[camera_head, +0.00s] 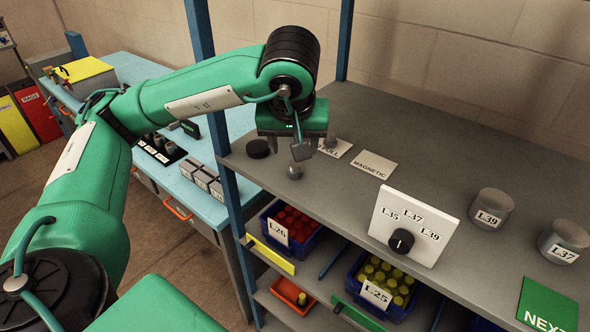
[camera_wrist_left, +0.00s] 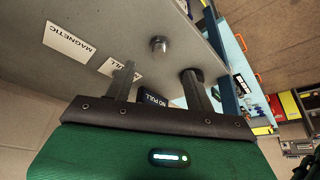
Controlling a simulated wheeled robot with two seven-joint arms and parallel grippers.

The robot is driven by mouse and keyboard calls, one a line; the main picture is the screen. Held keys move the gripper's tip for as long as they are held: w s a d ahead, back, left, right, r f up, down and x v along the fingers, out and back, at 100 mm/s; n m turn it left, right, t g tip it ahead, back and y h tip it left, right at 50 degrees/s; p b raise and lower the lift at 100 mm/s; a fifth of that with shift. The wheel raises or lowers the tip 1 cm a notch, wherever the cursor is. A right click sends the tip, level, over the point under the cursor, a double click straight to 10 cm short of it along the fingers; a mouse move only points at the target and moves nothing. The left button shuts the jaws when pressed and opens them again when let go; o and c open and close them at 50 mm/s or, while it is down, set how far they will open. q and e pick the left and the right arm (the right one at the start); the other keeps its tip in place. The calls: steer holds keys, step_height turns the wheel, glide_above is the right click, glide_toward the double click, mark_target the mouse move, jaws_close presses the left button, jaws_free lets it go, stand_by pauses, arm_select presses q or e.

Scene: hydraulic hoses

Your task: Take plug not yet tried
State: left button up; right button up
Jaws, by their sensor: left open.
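My left gripper (camera_head: 302,148) hangs over the left end of the grey bench top, fingers spread and empty. The wrist view shows the two fingers (camera_wrist_left: 157,82) apart. A small grey metal plug (camera_head: 294,172) stands on the bench just below the fingers, on the front-edge side; it shows in the wrist view (camera_wrist_left: 158,44) beyond the fingertips, untouched. A black round piece (camera_head: 258,148) lies to its left. A small grey rounded thing (camera_head: 331,142) is by the PULL card; I cannot tell what it is. My right gripper is not in view.
A MAGNETIC card (camera_head: 373,164) lies flat on the bench. A white dial panel (camera_head: 407,225) and grey pots L39 (camera_head: 490,209) and L37 (camera_head: 563,243) stand rightward. Bins L26 (camera_head: 289,228) and L25 (camera_head: 378,291) sit on the lower shelf. A blue post (camera_head: 229,190) stands at the bench's left.

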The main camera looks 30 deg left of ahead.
mark_target(295, 165)
arm_select(q)
steer(key=shift+p+x, duration=0.55)
steer(key=shift+x, duration=3.8)
steer(key=shift+w, duration=0.15)
steer(key=shift+r, duration=0.1)
steer(key=c, duration=1)
steer(key=shift+r, duration=0.1)
steer(key=shift+c, duration=0.2)
